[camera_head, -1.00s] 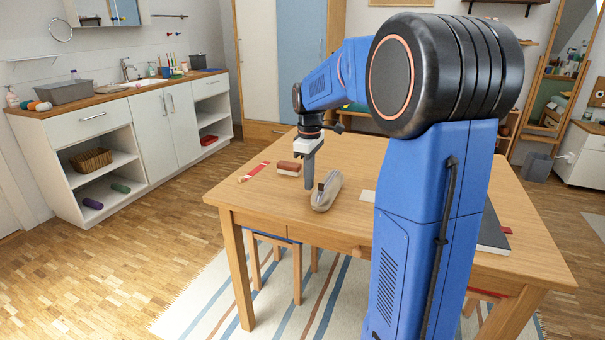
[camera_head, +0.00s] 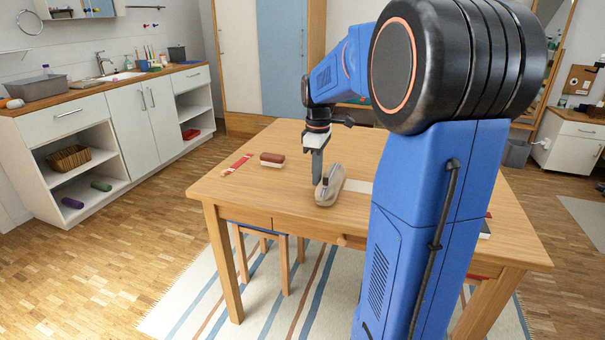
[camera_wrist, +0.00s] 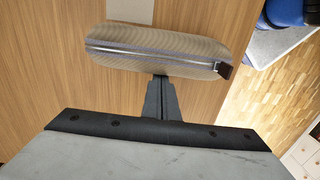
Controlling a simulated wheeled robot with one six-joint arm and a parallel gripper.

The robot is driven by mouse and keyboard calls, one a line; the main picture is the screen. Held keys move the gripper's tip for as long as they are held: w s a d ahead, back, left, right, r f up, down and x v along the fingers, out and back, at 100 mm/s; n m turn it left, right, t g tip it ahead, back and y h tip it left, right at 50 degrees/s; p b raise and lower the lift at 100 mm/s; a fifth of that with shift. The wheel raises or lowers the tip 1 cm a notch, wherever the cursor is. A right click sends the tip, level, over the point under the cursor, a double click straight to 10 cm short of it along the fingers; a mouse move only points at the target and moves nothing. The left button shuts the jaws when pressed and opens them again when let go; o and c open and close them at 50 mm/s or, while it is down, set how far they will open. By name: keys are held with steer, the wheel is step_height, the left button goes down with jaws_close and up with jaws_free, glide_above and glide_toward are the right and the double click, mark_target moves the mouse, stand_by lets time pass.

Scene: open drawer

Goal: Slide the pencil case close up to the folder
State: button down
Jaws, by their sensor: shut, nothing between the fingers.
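The pencil case (camera_head: 331,190) is a beige-grey rounded pouch with a dark zip line, lying on the wooden table. In the wrist view the pencil case (camera_wrist: 160,50) lies crosswise just ahead of my fingers. My gripper (camera_head: 317,182) points down at the left side of the case, low by the tabletop. In the wrist view my gripper (camera_wrist: 160,80) is shut and empty, its tips at the case's near long side, seemingly touching.
A pale flat piece (camera_head: 359,186) lies just right of the case; it also shows beyond the case in the wrist view (camera_wrist: 131,11). A red-brown and white block (camera_head: 272,160) and a red strip (camera_head: 237,164) lie left. Table (camera_head: 250,195) between block and gripper is clear.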

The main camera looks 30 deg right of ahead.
steer(key=s+d, duration=0.3)
steer(key=s, duration=0.1)
steer(key=s+d, duration=0.3)
steer(key=s, duration=0.1)
steer(key=s+d, duration=0.3)
steer(key=s, duration=0.1)
steer(key=shift+s+d, duration=0.35)
steer(key=shift+d, duration=0.05)
steer(key=shift+w, duration=0.1)
steer(key=shift+w+a, duration=0.4)
steer(key=shift+w, duration=0.05)
steer(key=shift+w+a, duration=0.75)
steer(key=shift+w, duration=0.25)
step_height(320, 180, up, 10)
steer(key=shift+a, duration=0.2)
